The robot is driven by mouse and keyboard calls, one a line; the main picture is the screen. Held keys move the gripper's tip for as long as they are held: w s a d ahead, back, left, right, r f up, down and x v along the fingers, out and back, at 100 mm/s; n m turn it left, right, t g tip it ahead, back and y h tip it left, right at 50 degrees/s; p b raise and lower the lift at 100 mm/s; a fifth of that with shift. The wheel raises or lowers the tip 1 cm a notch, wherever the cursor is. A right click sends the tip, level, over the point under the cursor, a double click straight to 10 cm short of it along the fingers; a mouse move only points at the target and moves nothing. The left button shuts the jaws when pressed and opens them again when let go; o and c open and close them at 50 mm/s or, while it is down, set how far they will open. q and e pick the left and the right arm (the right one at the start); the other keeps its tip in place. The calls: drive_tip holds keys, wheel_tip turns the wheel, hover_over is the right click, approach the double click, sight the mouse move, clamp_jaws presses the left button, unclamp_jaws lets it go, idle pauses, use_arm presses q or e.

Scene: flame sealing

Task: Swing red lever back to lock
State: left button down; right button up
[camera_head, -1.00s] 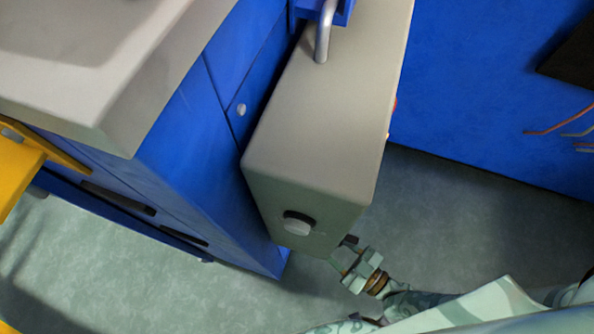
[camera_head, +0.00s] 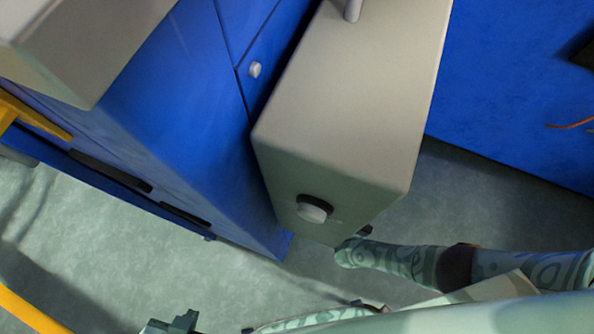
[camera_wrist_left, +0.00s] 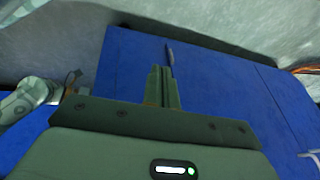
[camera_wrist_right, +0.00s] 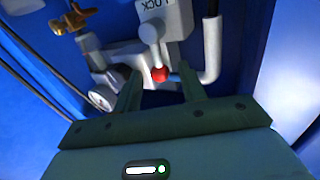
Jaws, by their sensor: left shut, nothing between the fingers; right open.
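The red knob (camera_wrist_right: 160,74) of the lever shows in the right wrist view at the end of a pale grey arm (camera_wrist_right: 150,32). A LOCK label (camera_wrist_right: 153,4) is just above that arm. My right gripper (camera_wrist_right: 158,84) is open, with its fingers on either side of the knob; I cannot tell whether they touch it. In the head view the right gripper is hidden behind the grey box (camera_head: 350,100). My left gripper (camera_wrist_left: 164,72) is shut and empty, pointing at a blue cabinet front (camera_wrist_left: 215,85). Part of it shows at the bottom of the head view (camera_head: 176,322).
Grey pipework, a pressure gauge (camera_wrist_right: 102,98) and a brass valve (camera_wrist_right: 72,18) sit near the lever. A blue cabinet (camera_head: 175,110) stands left of the grey box. A yellow rail (camera_head: 30,308) is at lower left. Floor (camera_head: 110,240) is clear in front.

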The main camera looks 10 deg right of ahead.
drive_tip(key=shift+w, duration=0.15)
clamp_jaws()
